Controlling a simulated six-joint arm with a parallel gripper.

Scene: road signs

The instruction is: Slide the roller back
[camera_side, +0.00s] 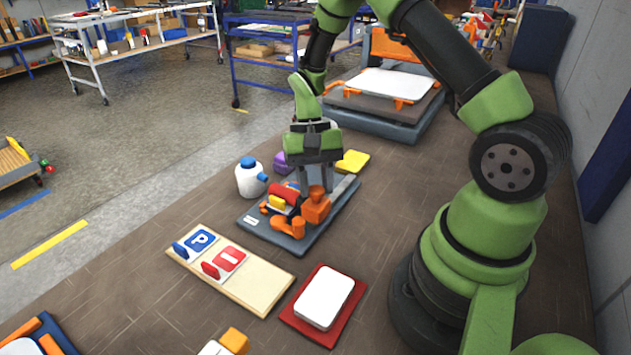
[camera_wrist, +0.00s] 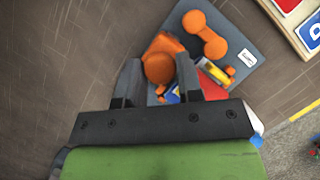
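The small press has a grey base plate (camera_side: 318,232) on the brown bench, also seen in the wrist view (camera_wrist: 243,42). An orange upright block with a rounded knob (camera_side: 316,210) stands on it and looks like the roller's handle; the knob (camera_wrist: 159,68) shows in the wrist view. My gripper (camera_side: 316,188) points down over it, its two fingers apart with the knob between them. I cannot tell whether the fingers touch it. An orange two-ended lever (camera_wrist: 205,34) lies beside it. Red, yellow and blue parts (camera_wrist: 212,76) are partly hidden by my finger.
A wooden board with blue and red sign tiles (camera_side: 230,270) lies in front of the press. A red plate with a white pad (camera_side: 325,303) is nearby. A white bottle (camera_side: 250,178) stands left, a yellow block (camera_side: 352,162) behind. A larger orange-framed machine (camera_side: 385,90) stands at the back.

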